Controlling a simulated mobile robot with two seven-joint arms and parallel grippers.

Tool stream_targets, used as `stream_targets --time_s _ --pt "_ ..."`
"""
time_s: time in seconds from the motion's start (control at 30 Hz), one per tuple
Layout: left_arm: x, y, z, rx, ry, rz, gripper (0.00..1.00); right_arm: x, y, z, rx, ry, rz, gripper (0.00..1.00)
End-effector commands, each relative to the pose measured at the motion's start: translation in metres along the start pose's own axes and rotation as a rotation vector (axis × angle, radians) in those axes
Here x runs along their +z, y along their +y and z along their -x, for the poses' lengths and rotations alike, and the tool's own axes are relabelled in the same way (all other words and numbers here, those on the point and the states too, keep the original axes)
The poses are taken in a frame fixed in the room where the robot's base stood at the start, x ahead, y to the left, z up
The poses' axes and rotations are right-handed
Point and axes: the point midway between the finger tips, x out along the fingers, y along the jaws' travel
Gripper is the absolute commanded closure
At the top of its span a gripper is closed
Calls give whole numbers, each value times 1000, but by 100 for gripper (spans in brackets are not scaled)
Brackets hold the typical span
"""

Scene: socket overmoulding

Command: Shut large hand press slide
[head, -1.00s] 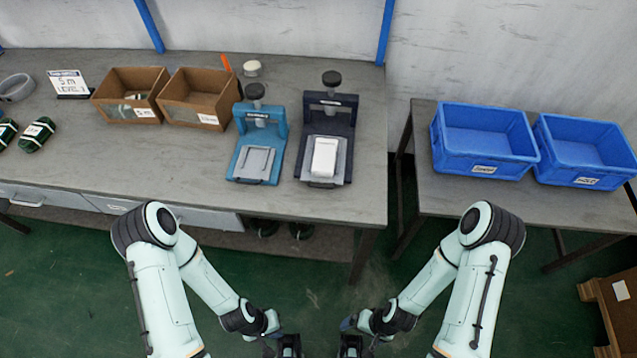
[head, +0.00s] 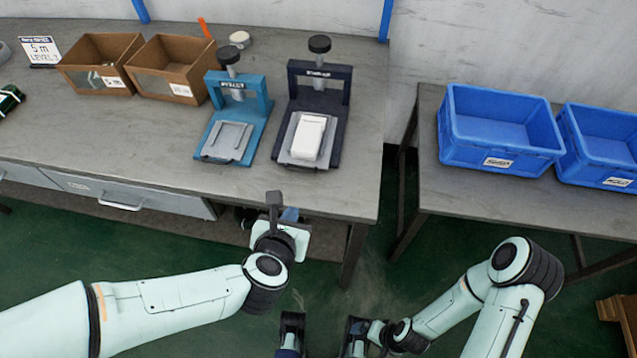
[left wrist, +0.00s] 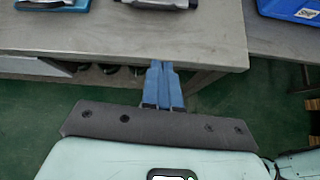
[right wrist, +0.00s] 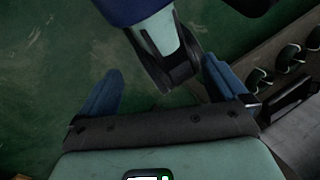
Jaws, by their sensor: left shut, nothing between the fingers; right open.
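The large hand press (head: 339,90) is dark navy with a black knob on top and stands near the table's right end. Its grey slide (head: 288,150) sits out in front of the press frame and carries a white block (head: 308,136). The slide's front edge shows at the top of the left wrist view (left wrist: 160,4). My left gripper (head: 290,214) is in front of the table edge, below the press, partly hidden by its wrist. Its blue fingers are together and empty in the left wrist view (left wrist: 162,84). My right gripper's fingers are apart and empty in the right wrist view (right wrist: 162,88).
A smaller teal press (head: 262,95) stands just left of the large one. Two brown boxes (head: 140,75) are further left. Blue crates (head: 500,150) stand on a separate table at right. The table strip before the presses is clear.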

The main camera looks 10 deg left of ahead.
Motion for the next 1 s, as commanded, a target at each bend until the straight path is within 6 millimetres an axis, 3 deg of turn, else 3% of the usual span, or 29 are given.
stream_targets --time_s 0.17,0.37,0.77,1.0 --pt "3 0 6 -1 -15 110 100 0 0 -2 -1 0 1 1" --pt "5 0 -10 1 -10 105 100 11 -4 10 -1 -29 3 1" --pt "6 0 -40 -2 -9 101 100 36 -11 55 14 -110 -2 1" --pt "4 0 -86 0 -12 105 100 40 -10 58 18 -123 -4 1"
